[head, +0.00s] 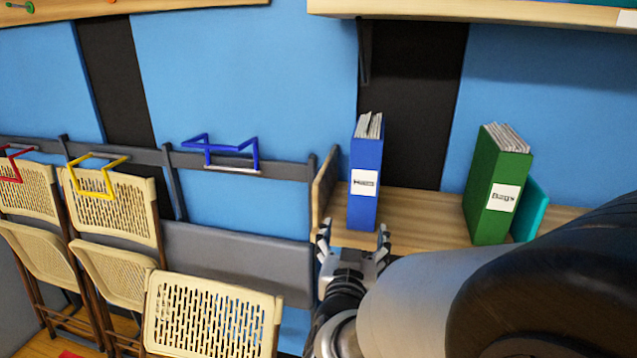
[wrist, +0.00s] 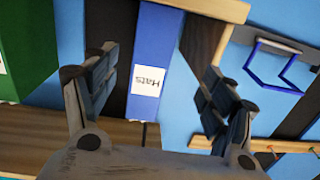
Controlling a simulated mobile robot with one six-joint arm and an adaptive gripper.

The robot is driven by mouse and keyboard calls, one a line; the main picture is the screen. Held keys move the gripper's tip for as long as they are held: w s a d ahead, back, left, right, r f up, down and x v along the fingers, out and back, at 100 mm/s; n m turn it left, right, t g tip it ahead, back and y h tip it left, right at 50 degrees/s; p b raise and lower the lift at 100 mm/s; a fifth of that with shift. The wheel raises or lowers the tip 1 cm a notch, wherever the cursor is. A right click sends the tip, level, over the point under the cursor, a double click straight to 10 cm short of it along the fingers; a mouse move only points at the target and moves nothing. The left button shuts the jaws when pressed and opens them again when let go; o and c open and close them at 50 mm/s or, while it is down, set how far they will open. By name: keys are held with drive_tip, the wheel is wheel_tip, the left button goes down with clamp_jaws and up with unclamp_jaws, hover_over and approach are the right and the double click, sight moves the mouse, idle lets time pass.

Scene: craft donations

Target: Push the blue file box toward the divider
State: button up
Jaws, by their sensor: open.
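The blue file box (head: 366,150) stands upright on the wooden shelf (head: 430,215), with papers at its top and a white label on its spine. The label reads "Hats" in the wrist view, where the box (wrist: 157,45) shows rotated. The divider (head: 324,187) is a wooden panel at the shelf's left end, just left of the box, with a narrow gap between them. It also shows in the wrist view (wrist: 206,35). My gripper (head: 354,240) is open and empty, in front of the box's lower part. Its fingers (wrist: 160,78) appear on either side of the box's spine; contact cannot be told.
A green file box (head: 485,190) labelled "Bags" stands farther right, with a teal item (head: 530,208) beside it. Free shelf lies between the blue and green boxes. Folding chairs (head: 120,205) and coloured wire hooks (head: 222,150) are at left. An upper shelf (head: 480,14) overhangs.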

sight(362, 206)
drive_tip(key=shift+h, duration=0.3)
drive_tip(key=x, duration=1.4)
drive_tip(key=shift+d+r, duration=0.25)
drive_tip(key=shift+r, duration=0.05)
drive_tip(key=shift+c, duration=0.2)
drive_tip(key=c, duration=1.2)
drive_tip(key=shift+s+d+b, duration=0.35)
drive_tip(key=shift+d+b, duration=0.1)
drive_tip(key=shift+d, duration=0.5)
drive_tip(key=shift+s+d+b, duration=0.3)
drive_tip(key=shift+d+b, duration=0.2)
drive_tip(key=shift+d, duration=0.45)
drive_tip(key=shift+s+d+b, duration=0.35)
drive_tip(key=shift+d+b, duration=0.1)
drive_tip(key=shift+d, duration=0.55)
drive_tip(key=shift+s+d, duration=0.75)
drive_tip(key=shift+d, duration=1.5)
drive_tip(key=shift+s+d, duration=0.7)
drive_tip(key=shift+d, duration=1.55)
drive_tip(key=shift+s+d, duration=0.75)
drive_tip(key=shift+d, duration=1.55)
